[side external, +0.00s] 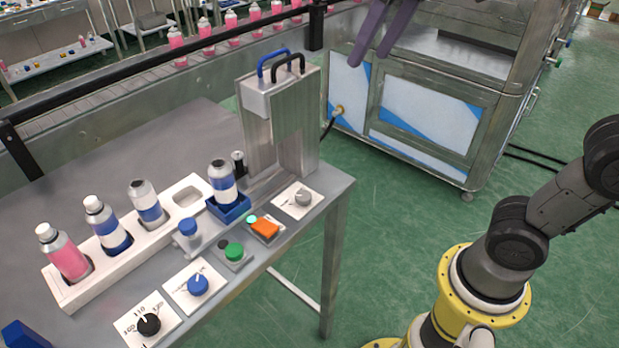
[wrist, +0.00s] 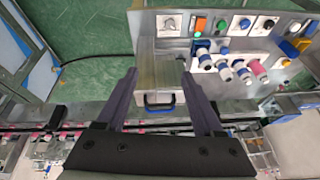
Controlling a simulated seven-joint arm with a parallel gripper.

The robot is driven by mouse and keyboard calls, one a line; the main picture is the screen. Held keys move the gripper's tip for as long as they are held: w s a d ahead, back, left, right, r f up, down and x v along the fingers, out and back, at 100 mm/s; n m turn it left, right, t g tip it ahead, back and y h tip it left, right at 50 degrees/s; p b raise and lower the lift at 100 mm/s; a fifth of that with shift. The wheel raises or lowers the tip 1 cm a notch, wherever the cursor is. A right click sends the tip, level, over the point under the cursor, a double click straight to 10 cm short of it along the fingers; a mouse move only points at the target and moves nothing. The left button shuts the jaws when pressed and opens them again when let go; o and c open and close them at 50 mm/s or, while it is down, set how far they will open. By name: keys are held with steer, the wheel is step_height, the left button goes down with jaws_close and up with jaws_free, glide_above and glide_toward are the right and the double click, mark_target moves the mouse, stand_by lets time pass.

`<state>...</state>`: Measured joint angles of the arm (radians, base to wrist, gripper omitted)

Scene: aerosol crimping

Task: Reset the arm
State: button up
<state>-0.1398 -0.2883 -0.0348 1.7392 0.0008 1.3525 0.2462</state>
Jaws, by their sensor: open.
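My gripper (side external: 370,52) is at the top of the side view, with two long purple fingers spread apart and nothing between them. It hangs in front of the large steel cabinet (side external: 425,115), clear of the bench. In the wrist view my gripper (wrist: 160,76) is open, one finger each side of the crimping machine (wrist: 160,72), with no contact visible. In the side view the crimping machine (side external: 300,125) stands on the bench with a blue and a black handle on top. A blue-banded can (side external: 222,182) stands upright in the blue holder (side external: 232,210) beside it.
A white rack (side external: 90,283) holds a pink can (side external: 68,258) and two blue-banded cans, with one empty slot. Front panels carry a green button (side external: 234,251), an orange switch (side external: 264,229) and knobs. A rail (side external: 150,65) and bottle conveyor run behind. Floor at right is open.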

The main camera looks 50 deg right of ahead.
steer(key=s+d+f, duration=0.2)
steer(key=s+f, duration=0.3)
steer(key=f, duration=0.3)
steer(key=s+d+f+n+t, duration=0.1)
steer(key=s+d+f, duration=0.1)
steer(key=s+f, duration=0.4)
steer(key=shift+f+h, duration=0.3)
steer(key=shift+f, duration=0.6)
steer(key=shift+s, duration=0.1)
